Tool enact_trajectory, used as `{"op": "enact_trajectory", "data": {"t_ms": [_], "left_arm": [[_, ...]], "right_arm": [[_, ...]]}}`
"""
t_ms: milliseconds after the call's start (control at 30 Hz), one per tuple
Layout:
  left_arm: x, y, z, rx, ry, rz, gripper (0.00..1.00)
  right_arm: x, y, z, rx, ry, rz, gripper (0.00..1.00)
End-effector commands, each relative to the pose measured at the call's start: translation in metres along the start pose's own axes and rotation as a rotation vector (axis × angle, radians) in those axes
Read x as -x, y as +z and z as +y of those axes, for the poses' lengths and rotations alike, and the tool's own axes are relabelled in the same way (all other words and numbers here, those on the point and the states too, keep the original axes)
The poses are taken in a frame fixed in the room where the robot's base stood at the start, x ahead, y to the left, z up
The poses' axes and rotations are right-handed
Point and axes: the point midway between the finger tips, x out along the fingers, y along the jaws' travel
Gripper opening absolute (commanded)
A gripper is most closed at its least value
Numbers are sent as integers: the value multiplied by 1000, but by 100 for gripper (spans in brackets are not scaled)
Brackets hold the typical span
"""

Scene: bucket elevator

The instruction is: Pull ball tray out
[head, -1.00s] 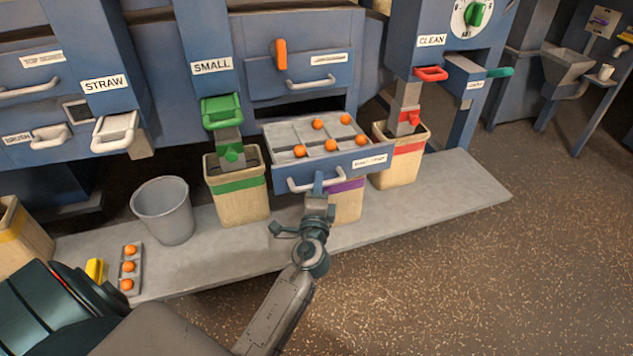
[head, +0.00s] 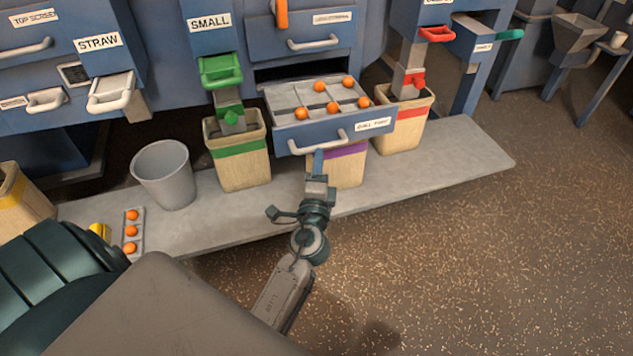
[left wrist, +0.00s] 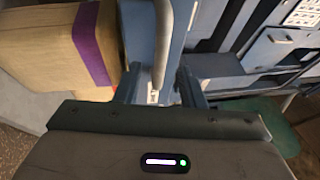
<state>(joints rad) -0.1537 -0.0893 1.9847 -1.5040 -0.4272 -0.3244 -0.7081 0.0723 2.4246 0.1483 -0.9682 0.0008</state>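The ball tray (head: 290,140) is a blue drawer with a grey divided top holding several orange balls (head: 332,107). It stands pulled out from the blue machine, with a dark opening behind it. Its pale handle (head: 330,143) is on the front. My left gripper (head: 318,158) is just below and in front of this handle. In the left wrist view the fingers of my left gripper (left wrist: 155,88) are apart, with the handle (left wrist: 162,40) between them and gaps at the sides. My right gripper is not in view.
A purple-banded bin (head: 345,168) stands under the tray, between a green-banded bin (head: 240,160) and a red-banded bin (head: 402,125). A grey bucket (head: 165,175) and a small rack of orange balls (head: 138,225) are on the platform at left. The floor at right is clear.

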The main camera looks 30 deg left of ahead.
Motion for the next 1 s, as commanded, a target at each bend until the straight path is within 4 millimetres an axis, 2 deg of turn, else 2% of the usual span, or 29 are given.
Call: {"op": "enact_trajectory", "data": {"t_ms": [33, 100, 300, 1000], "left_arm": [[13, 0, 5, 3, 4, -1, 36], [26, 0, 4, 2, 4, -2, 36], [49, 0, 2, 1, 2, 0, 36], [55, 2, 2, 17, 8, -1, 36]], "right_arm": [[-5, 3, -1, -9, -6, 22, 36], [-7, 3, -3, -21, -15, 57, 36], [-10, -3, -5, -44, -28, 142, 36], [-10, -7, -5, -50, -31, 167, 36]]}}
